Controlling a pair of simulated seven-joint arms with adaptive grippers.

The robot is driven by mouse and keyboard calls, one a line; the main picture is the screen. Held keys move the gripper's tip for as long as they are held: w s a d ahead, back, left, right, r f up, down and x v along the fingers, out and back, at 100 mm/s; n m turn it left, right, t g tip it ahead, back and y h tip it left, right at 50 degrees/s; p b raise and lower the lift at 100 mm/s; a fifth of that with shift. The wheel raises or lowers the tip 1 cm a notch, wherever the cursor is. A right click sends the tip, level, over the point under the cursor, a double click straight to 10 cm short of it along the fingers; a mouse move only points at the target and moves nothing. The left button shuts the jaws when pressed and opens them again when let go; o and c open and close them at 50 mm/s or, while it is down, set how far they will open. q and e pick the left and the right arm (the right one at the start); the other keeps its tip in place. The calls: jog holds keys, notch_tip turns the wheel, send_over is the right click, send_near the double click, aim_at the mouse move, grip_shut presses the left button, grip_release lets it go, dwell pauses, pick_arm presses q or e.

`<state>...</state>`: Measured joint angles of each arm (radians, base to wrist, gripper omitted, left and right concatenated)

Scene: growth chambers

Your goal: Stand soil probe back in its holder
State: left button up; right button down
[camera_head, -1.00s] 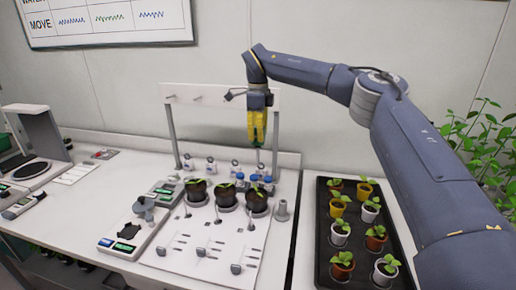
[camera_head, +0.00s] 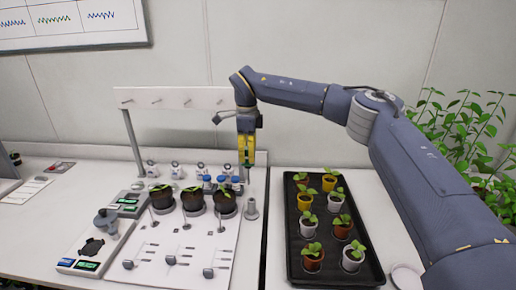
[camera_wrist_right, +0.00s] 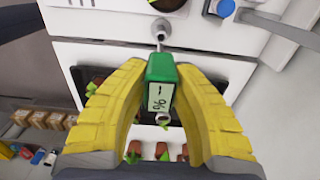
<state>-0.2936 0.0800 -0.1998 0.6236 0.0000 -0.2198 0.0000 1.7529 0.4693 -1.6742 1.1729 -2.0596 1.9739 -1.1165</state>
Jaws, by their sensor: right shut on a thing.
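The soil probe has a green body with a small display and a thin metal rod. It is clearest in the right wrist view (camera_wrist_right: 161,72), and a bit of its green shows in the head view. My right gripper (camera_head: 246,158) is shut on the probe's green body, with yellow fingers on either side (camera_wrist_right: 160,95). The probe hangs rod down above the bench. The holder, a small grey cup on a flared base (camera_head: 251,208), stands just below the gripper. In the wrist view the rod points towards the holder (camera_wrist_right: 162,26); I cannot tell whether they touch. My left gripper is out of view.
Several potted seedlings stand in a black tray (camera_head: 292,262) to the right. Dark pots (camera_head: 193,200), blue-capped bottles and a white peg rack (camera_head: 175,99) are left of the holder. A balance (camera_head: 92,250) sits further left.

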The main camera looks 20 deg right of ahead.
jog(key=shift+s+d, duration=0.1)
jog(key=shift+d, duration=0.4)
jog(key=shift+f, duration=2.8)
notch_tip(320, 180, down, 8)
jog(key=shift+r, duration=0.25)
dwell(1.9)
dwell(0.3)
jog(key=c, duration=1.1)
grip_release()
jog(key=shift+r, duration=0.1)
